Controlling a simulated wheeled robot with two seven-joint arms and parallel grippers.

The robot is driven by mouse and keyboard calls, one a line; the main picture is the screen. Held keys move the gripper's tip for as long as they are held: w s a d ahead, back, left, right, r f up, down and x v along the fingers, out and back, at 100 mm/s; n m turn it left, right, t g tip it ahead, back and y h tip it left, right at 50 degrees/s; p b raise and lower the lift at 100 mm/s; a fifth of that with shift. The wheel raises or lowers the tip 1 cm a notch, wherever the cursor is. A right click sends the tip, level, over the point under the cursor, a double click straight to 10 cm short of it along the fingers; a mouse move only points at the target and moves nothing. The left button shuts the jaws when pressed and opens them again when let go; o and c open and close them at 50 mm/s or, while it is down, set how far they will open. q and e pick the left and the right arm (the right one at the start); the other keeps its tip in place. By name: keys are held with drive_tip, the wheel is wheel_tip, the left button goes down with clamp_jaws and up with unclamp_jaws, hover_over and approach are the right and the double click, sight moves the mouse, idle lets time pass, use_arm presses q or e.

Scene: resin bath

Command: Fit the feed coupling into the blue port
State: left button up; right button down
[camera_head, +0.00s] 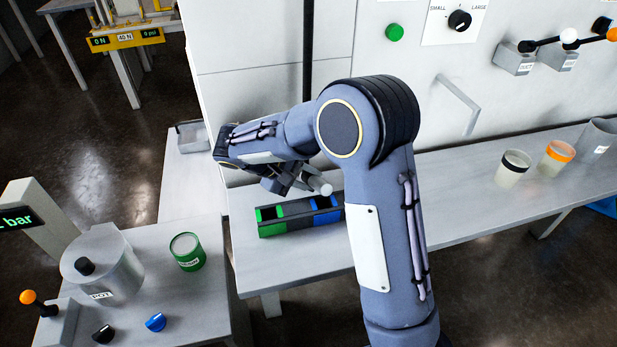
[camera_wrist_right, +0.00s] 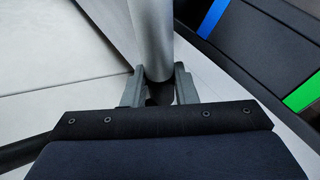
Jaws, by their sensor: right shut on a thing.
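My right gripper (camera_wrist_right: 159,88) is shut on a grey cylinder, which I take to be the feed coupling (camera_wrist_right: 153,38); in the head view the coupling (camera_head: 316,184) sticks out to the right of the jaws. The right gripper (camera_head: 298,178) holds it over the back edge of a dark block on the bench. The block has a green port (camera_head: 268,214) at its left and a blue port (camera_head: 326,209) further right. My arm hides the block's right end. In the wrist view a blue stripe (camera_wrist_right: 213,17) and a green stripe (camera_wrist_right: 304,92) lie to the right of the coupling.
A white wall panel (camera_head: 260,110) stands behind the bench (camera_head: 460,190). A green tin (camera_head: 187,251) and a metal pot (camera_head: 103,265) stand on the left table. Two cups, one black-rimmed (camera_head: 512,170) and one orange-rimmed (camera_head: 557,157), stand at the right.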

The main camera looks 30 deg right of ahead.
drive_tip(key=shift+s+f, duration=0.1)
drive_tip(key=shift+f, duration=0.1)
drive_tip(key=shift+f, duration=0.1)
drive_tip(key=shift+f, duration=0.15)
drive_tip(key=c, duration=1.2)
unclamp_jaws()
drive_tip(key=shift+o, duration=0.2)
